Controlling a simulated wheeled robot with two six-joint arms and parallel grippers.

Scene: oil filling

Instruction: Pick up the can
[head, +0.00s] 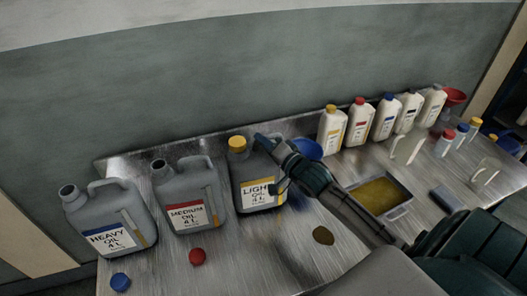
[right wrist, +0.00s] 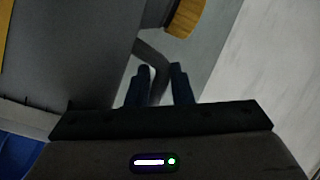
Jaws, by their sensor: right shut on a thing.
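The light oil can (head: 250,185) is grey with a yellow cap and a "LIGHT OIL 4L" label. It is upright at the right end of a row of three cans on the metal table (head: 235,265). My right gripper (head: 271,162) reaches it from the right and is shut on its handle. In the right wrist view the two fingers (right wrist: 162,88) are on either side of the grey handle (right wrist: 152,60), with the yellow cap (right wrist: 186,18) just beyond. I cannot tell whether the can's base touches the table. My left gripper is not in view.
The medium oil can (head: 188,190) and heavy oil can (head: 108,222) stand open to the left. A blue cap (head: 119,282) and red cap (head: 197,257) lie in front. A blue funnel (head: 309,150), several white bottles (head: 359,124) and an oil-filled tray (head: 398,213) are to the right.

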